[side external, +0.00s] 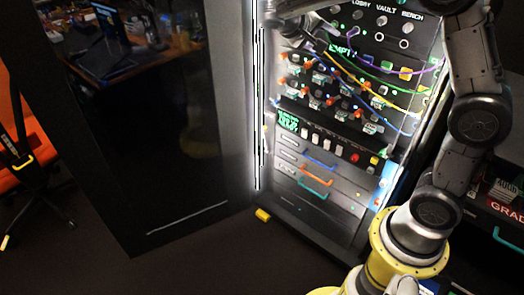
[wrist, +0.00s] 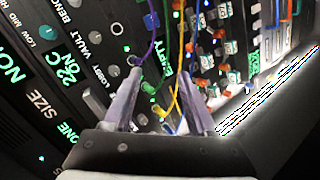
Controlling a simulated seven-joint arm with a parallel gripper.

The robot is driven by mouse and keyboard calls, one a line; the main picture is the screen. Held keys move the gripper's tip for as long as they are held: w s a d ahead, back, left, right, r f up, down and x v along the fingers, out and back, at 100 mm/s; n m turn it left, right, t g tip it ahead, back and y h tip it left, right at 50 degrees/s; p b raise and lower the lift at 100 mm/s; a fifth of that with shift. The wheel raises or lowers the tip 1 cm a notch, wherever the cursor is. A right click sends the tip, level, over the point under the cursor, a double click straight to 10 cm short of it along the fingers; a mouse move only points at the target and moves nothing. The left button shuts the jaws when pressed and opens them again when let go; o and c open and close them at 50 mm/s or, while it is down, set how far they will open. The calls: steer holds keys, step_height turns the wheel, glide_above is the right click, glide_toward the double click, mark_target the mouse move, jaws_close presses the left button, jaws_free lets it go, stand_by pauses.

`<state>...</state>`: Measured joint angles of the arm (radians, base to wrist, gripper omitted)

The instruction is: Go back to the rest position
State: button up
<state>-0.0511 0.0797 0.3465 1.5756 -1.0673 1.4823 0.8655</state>
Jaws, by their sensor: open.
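The tall rack panel (side external: 345,150) stands in the middle, with knobs, lit labels, switches and cables. Purple and yellow cables (wrist: 175,75) pass close to the fingers in the wrist view; I cannot tell whether they touch.
A black cabinet door (side external: 150,130) stands at the left, beside a bright vertical light strip (side external: 260,100). Drawers with blue and orange handles (side external: 315,181) sit low in the rack. A small yellow block (side external: 262,214) lies at its foot. An orange chair (side external: 25,160) is far left.

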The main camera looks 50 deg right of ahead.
steer(key=s+a+n+t+y, duration=0.1)
steer(key=s+a+t+y, duration=0.4)
steer(key=s, duration=1.1)
steer(key=s+a+f+n+y, duration=0.2)
steer(key=a+f+y, duration=0.1)
steer(key=a, duration=0.3)
steer(key=s+a+f+n+t+y, duration=0.1)
steer(key=s+a+f+n+y, duration=0.1)
steer(key=a, duration=0.4)
step_height(320, 180, down, 2)
steer(key=shift+s+a+n+t+y, duration=0.2)
steer(key=shift+s+n+t+y, duration=0.3)
steer(key=shift+y, duration=0.7)
steer(key=shift+s, duration=0.1)
